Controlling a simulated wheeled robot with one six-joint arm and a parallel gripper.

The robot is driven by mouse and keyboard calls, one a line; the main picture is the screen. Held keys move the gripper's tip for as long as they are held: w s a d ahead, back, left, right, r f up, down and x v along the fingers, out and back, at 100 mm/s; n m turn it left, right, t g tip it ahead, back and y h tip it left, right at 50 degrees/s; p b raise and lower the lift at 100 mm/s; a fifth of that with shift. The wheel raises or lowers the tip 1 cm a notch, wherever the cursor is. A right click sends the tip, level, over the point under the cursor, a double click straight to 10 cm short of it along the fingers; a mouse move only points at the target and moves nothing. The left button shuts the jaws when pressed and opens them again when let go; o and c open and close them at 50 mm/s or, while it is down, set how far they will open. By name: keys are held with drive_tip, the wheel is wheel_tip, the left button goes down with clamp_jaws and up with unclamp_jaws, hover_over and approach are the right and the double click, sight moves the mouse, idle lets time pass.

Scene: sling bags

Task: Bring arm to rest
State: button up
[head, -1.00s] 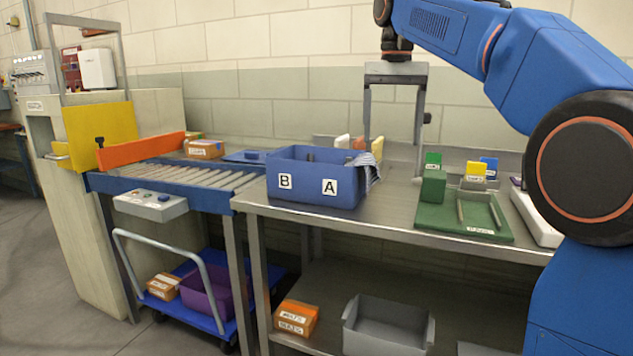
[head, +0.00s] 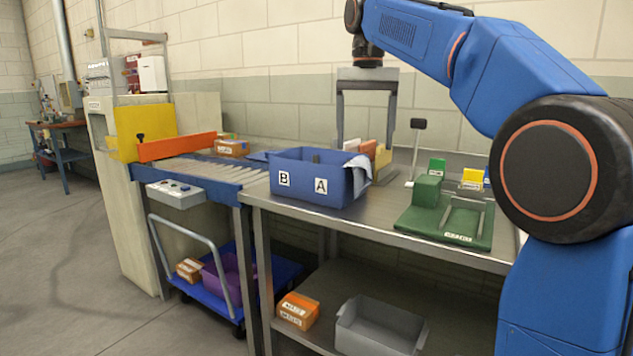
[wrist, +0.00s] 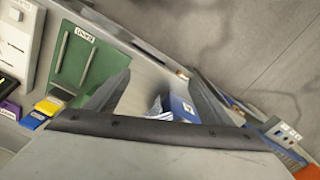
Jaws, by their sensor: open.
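My gripper (head: 366,108) hangs from my blue arm at the upper middle of the head view, above the back of the metal table (head: 385,217). Its two fingers are apart, and nothing shows between them. In the wrist view the fingers (wrist: 160,95) are spread, with the table below. The blue bin (head: 312,182) marked B and A stands on the table, below and left of the gripper. Grey cloth (head: 357,168) hangs over its right rim. Most of the bin's inside is hidden.
A green tray (head: 415,228) with a green block lies right of the bin. A thin post (head: 414,150) stands behind it. A roller conveyor (head: 205,171) with an orange bar is at left. A cart (head: 262,290) and a grey bin (head: 375,330) are lower down. Floor at left is open.

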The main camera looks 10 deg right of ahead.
drive_tip(key=shift+s, duration=0.15)
drive_tip(key=s+d+f+n+t, duration=0.1)
drive_tip(key=s+d+f, duration=0.3)
drive_tip(key=s+f, duration=1.1)
drive_tip(key=s+d+f+n+t, duration=0.2)
drive_tip(key=s+d+f+t, duration=0.1)
drive_tip(key=s+f, duration=1.2)
wheel_tip(320, 180, down, 6)
drive_tip(key=shift+s+d+f+t, duration=0.15)
drive_tip(key=shift+s+d+t, duration=0.2)
drive_tip(key=shift+s+t, duration=0.05)
